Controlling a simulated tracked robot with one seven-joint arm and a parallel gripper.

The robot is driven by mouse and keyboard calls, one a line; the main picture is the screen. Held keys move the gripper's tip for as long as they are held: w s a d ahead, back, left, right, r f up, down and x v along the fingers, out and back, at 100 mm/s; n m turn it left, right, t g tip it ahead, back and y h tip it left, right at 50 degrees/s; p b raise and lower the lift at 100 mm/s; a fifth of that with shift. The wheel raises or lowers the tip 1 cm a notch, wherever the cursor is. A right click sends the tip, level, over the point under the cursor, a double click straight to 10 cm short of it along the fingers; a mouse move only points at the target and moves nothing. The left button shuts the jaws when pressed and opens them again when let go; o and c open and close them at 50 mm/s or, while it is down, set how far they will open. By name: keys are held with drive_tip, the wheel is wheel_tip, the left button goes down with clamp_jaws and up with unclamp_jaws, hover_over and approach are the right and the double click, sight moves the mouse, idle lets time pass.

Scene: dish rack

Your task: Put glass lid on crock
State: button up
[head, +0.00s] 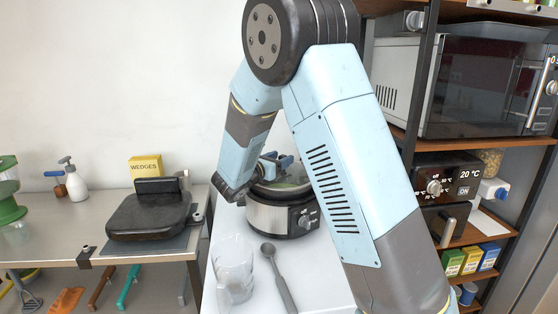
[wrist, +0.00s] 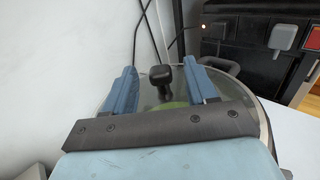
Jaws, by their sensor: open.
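The crock (head: 268,218) is a round black and steel slow cooker with a dial, standing on the white counter partly behind my arm. The glass lid (wrist: 262,122) is on top of the crock, with its rim and black knob (wrist: 161,76) showing in the wrist view. Green shows through the glass. In the head view the lid (head: 292,186) is mostly hidden by my gripper and arm. My gripper (wrist: 165,78) is open above the lid, with one blue finger on each side of the knob. The fingers show gaps to the knob.
A glass jar (head: 233,262) and a grey ladle (head: 277,275) are on the counter in front of the crock. A black waffle iron (head: 150,210) is on the left table. A shelf with a microwave (head: 470,85) stands at right. A white wall is close behind.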

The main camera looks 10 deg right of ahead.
drive_tip(key=v, duration=1.3)
drive_tip(key=shift+s+a, duration=0.25)
drive_tip(key=shift+s, duration=0.05)
drive_tip(key=s+d+r+m+g+y, duration=0.2)
drive_tip(key=s+d+m+g, duration=0.35)
drive_tip(key=d, duration=0.45)
drive_tip(key=s+d+r+m+g+y, duration=0.15)
drive_tip(key=s+d+m+g, duration=0.25)
drive_tip(key=s+d+m, duration=0.4)
drive_tip(key=s+d+r+m+t+y, duration=0.1)
drive_tip(key=s+r+m+y, duration=0.1)
drive_tip(key=s+m+y, duration=0.3)
drive_tip(key=s+d+r+m+t+y, duration=0.1)
drive_tip(key=s+m+y, duration=0.3)
drive_tip(key=s+m, duration=0.4)
drive_tip(key=shift+s+r+t+y, duration=0.4)
drive_tip(key=shift+s+r, duration=0.45)
drive_tip(key=shift+s, duration=0.6)
drive_tip(key=shift+d, duration=0.1)
